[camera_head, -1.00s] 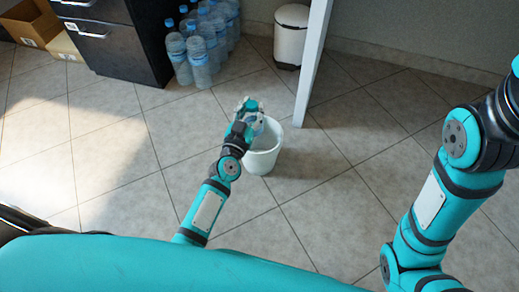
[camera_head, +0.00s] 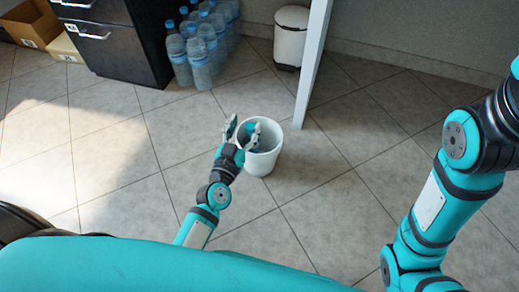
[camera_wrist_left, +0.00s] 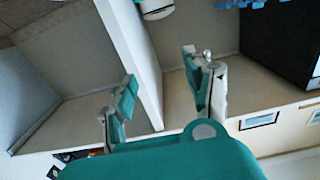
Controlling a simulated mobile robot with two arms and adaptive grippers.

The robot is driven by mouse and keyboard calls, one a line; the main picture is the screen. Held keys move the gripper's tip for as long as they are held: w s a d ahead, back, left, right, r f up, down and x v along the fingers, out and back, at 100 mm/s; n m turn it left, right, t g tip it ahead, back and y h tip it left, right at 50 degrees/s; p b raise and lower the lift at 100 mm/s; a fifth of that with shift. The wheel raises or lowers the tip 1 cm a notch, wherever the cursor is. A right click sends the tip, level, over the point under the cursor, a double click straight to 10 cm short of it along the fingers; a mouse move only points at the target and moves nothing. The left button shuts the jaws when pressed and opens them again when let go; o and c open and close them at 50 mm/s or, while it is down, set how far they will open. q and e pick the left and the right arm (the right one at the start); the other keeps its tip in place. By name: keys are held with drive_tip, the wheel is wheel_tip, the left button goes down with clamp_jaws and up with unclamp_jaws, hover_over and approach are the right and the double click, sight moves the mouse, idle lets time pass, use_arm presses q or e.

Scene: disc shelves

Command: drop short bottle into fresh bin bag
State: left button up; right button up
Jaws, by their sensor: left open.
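A white round bin (camera_head: 262,163) stands on the tiled floor near the middle of the head view. Its top is open, and something pale and bluish shows faintly inside; I cannot tell whether it is the short bottle or a bag. My left gripper (camera_head: 242,129) is open at the bin's left and upper rim, fingers spread, with one finger over the opening. In the left wrist view, the gripper (camera_wrist_left: 165,90) also shows open with nothing between its fingers. My right arm is at the right of the head view, but its gripper is out of view.
Several large water bottles (camera_head: 199,62) stand beside a dark drawer cabinet (camera_head: 112,40). A white pedal bin (camera_head: 290,38) stands against the back wall. A white upright panel (camera_head: 312,65) ends close behind the open bin. Cardboard boxes (camera_head: 32,24) are at far left. Floor at left is clear.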

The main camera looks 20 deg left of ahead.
use_arm(q)
drive_tip(key=s, duration=0.5)
drive_tip(key=shift+s+a, duration=0.1)
